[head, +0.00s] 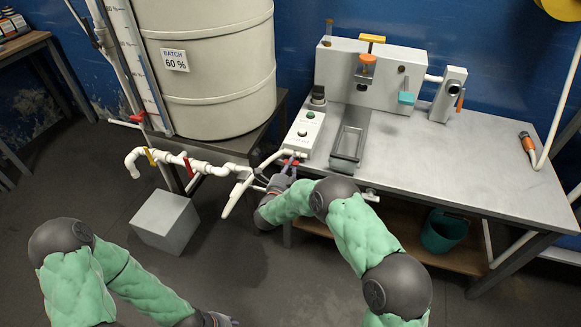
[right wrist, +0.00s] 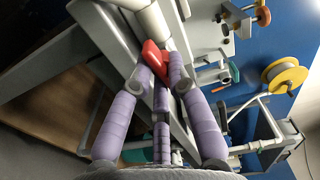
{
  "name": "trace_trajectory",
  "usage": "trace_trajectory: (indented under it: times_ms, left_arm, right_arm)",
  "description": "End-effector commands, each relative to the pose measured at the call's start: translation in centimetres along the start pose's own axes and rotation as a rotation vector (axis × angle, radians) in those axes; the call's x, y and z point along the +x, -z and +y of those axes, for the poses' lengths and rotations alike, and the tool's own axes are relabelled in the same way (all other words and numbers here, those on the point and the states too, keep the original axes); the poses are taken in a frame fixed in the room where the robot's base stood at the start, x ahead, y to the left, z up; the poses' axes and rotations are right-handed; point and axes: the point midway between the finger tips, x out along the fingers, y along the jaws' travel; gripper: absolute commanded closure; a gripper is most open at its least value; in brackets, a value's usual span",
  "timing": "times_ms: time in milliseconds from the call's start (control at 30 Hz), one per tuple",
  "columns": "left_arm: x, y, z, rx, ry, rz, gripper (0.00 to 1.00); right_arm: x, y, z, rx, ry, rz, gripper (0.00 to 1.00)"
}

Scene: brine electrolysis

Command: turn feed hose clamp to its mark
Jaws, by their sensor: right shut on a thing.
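My right gripper (head: 286,168) is at the front left corner of the metal bench, by a white pipe. In the right wrist view its purple fingers (right wrist: 160,80) are shut on a red clamp lever (right wrist: 152,57), which sits against a thick white hose (right wrist: 150,18). I take this to be the feed hose clamp. In the head view the fingers hide most of it. No mark for the clamp can be made out. Only a sliver of my left gripper (head: 226,320) shows at the bottom edge, so its jaws cannot be read.
A large tank (head: 215,100) labelled 60 % stands at the left. White piping with a red handle (head: 187,165) and a yellow handle (head: 150,157) runs below it. A switch box (head: 302,132) and metal tray (head: 346,157) lie near my right gripper. The bench top (head: 450,160) is mostly clear.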

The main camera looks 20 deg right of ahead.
Motion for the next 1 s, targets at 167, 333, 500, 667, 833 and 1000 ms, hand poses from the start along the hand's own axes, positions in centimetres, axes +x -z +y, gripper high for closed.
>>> trace_trajectory:
  times_ms: [167,333,500,667,833,1000]
  left_arm:
    - [0.0,0.0,0.0,0.0,0.0,0.0,0.6]
    - [0.01,0.0,0.0,0.0,0.0,0.0,0.6]
    - [0.01,0.0,0.0,0.0,0.0,0.0,0.6]
    - [0.01,0.0,0.0,0.0,0.0,0.0,0.6]
    - [0.01,0.0,0.0,0.0,0.0,0.0,0.6]
    - [0.01,0.0,0.0,0.0,0.0,0.0,0.6]
  right_arm:
    - [-0.01,0.0,0.09,0.062,-0.002,0.0,1.0]
    - [-0.01,-0.01,0.1,0.09,-0.002,0.0,1.0]
    - [-0.01,-0.01,0.12,0.096,-0.002,0.0,1.0]
    - [-0.01,0.0,0.12,0.096,-0.002,0.0,1.0]
    - [-0.01,0.0,0.13,0.095,-0.002,0.001,0.63]
    - [-0.01,-0.01,0.09,0.095,-0.002,0.0,0.59]
